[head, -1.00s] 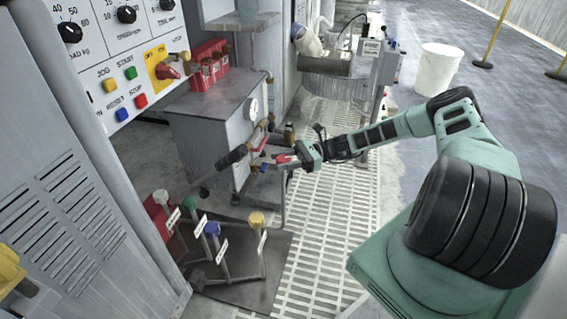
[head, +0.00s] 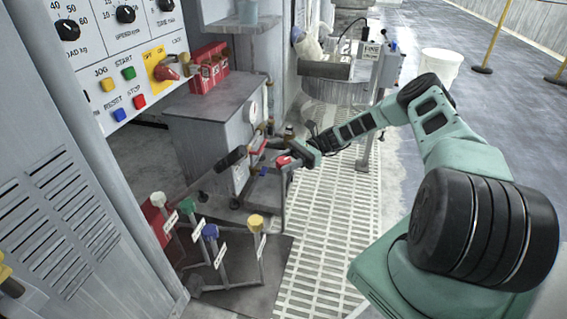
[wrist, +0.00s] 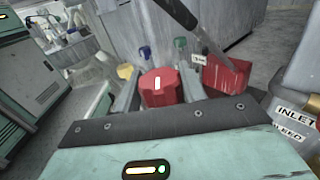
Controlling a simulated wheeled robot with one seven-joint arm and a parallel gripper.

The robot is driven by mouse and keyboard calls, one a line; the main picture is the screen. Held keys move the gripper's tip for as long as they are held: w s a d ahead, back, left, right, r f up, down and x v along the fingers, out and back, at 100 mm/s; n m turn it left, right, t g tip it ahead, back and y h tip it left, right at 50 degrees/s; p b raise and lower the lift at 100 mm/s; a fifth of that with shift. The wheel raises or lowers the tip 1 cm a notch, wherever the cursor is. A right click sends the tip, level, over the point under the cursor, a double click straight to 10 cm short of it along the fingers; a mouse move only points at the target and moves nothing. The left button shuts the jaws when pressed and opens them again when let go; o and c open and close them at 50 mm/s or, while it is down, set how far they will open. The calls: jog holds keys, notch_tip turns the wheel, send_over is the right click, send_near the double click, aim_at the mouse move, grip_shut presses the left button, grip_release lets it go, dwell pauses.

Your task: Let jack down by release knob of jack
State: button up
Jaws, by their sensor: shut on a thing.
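A red faceted knob (wrist: 159,88) with a white mark on its face sits between the two fingers of my gripper (wrist: 158,80) in the wrist view. The fingers touch it on both sides, so my gripper is shut on it. In the head view my gripper (head: 291,158) is at the front right of the grey cabinet, with the red knob (head: 284,161) at its tip. A black-gripped lever (head: 232,158) stands out to the left of it. The jack's body and the knob's stem are hard to make out behind the gripper.
Pedals or levers with white, green, blue and yellow caps (head: 256,221) stand on a dark plate below left. Pipes and a gauge (head: 253,108) are on the grey cabinet (head: 205,140). INLET and BLEED labels (wrist: 296,118) are close at right in the wrist view. The slatted floor (head: 325,230) is clear.

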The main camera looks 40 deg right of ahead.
jog(key=shift+d+f, duration=0.1)
jog(key=shift+f, duration=0.05)
jog(key=o, duration=1)
jog(key=shift+d, duration=0.1)
jog(key=shift+d, duration=8.6)
